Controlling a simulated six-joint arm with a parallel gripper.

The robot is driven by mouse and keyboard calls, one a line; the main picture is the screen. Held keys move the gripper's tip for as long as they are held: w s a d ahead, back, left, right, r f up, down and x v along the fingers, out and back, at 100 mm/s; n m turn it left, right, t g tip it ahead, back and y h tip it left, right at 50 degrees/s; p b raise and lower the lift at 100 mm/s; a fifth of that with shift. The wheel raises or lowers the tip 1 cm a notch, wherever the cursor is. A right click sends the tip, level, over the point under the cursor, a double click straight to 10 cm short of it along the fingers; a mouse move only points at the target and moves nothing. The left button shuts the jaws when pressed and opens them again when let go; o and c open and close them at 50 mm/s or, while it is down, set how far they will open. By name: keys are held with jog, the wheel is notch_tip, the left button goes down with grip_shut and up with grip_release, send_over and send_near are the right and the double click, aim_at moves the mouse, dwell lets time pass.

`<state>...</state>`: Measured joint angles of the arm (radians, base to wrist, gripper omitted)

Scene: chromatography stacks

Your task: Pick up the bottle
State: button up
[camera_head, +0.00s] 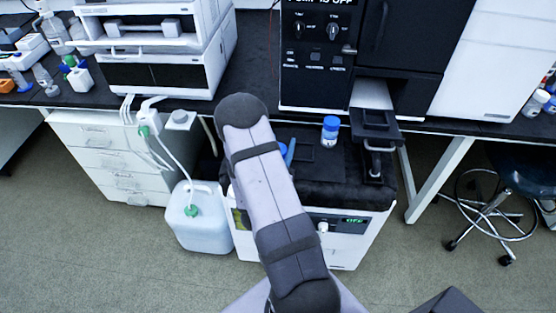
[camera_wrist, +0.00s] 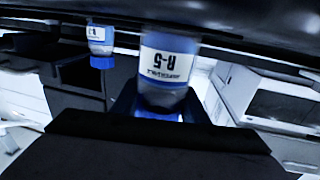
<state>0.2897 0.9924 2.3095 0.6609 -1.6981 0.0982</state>
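A second, similar bottle (camera_wrist: 100,35) with a blue cap stands farther off to the left, apart from the gripper. In the head view one blue-capped bottle (camera_head: 330,130) stands upright on the dark cart top. My arm hides the gripper there; only a bit of blue shows beside the arm.
A dark-topped white cart (camera_head: 345,185) holds the bottle, with a black bracket (camera_head: 375,130) at its right. A large white jug (camera_head: 198,218) stands on the floor to the left. Instruments stand on the bench behind; a stool (camera_head: 500,200) is at the right.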

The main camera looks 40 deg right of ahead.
jog(key=shift+c, duration=0.7)
jog(key=shift+r, duration=0.15)
notch_tip(320, 180, up, 10)
jog(key=shift+p, duration=0.45)
jog(key=s+d+r+m+g+h+b, duration=0.3)
jog(key=s+d+m+g, duration=0.65)
jog(key=d+g, duration=0.45)
jog(key=shift+n+t, duration=0.25)
jog(key=shift+t, duration=0.05)
jog(key=shift+s+d+f+p, duration=0.5)
jog(key=shift+d+f, duration=0.1)
jog(key=shift+d, duration=2.5)
jog(key=shift+s+d+f+p, duration=0.5)
jog(key=shift+d+f, duration=0.05)
jog(key=shift+d, duration=2.55)
jog(key=shift+s+d+f+p, duration=0.5)
jog(key=shift+d+f, duration=0.1)
jog(key=shift+d, duration=2.5)
